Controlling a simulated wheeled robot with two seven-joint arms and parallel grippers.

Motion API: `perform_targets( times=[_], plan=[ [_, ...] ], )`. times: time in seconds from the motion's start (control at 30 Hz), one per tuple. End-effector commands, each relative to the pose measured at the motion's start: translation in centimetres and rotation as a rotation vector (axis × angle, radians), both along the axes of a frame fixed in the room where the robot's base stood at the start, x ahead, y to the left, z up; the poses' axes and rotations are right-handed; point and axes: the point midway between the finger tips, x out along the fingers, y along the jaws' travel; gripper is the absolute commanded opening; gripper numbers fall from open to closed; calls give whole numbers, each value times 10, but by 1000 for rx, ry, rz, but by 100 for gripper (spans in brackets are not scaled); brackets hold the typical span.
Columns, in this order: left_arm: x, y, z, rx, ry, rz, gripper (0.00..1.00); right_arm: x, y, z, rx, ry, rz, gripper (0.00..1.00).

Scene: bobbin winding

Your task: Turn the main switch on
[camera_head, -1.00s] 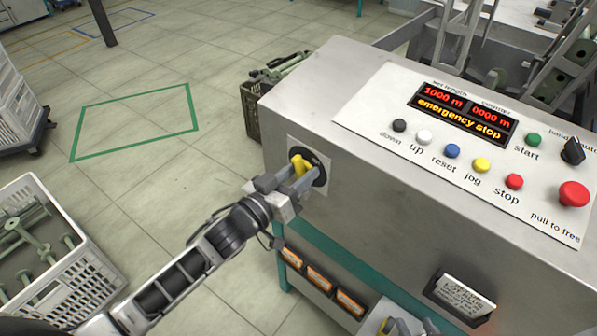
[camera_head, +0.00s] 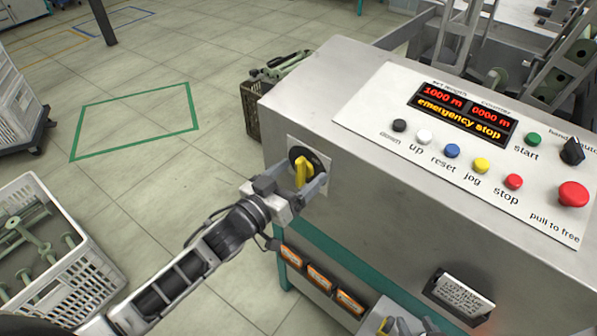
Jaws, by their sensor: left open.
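The main switch has a yellow handle (camera_head: 301,172) on a round black base, mounted on a pale plate on the side of the grey metal cabinet. The handle stands about upright in the picture. My left gripper (camera_head: 295,184) is open at the switch, with one finger on each side of the handle and gaps showing between them. Whether a fingertip touches the handle is hard to tell. My right gripper is not in view.
The sloped control panel (camera_head: 365,125) carries several coloured buttons, a red stop knob (camera_head: 573,194) and a display (camera_head: 463,111) reading "emergency stop". A white crate (camera_head: 75,285) with bobbins stands on the floor at left. Open floor lies left of the cabinet.

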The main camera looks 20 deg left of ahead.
Motion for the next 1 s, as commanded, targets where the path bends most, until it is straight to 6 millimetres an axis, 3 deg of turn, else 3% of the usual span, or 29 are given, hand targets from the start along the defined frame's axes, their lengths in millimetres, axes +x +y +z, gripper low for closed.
perform_targets(
  times=[0.17, 0.53, 1.0],
  plan=[
    [-24, 11, 2, 0, 6, 1, 82, 0, 0, 12, 0, 0, 0, 36],
    [-69, 32, -1, 1, 3, 0, 82, 0, 0, 15, 0, 0, 0, 36],
    [-76, 35, 0, 1, 1, 1, 82, 0, 0, 15, 1, 0, -1, 36]
  ],
)
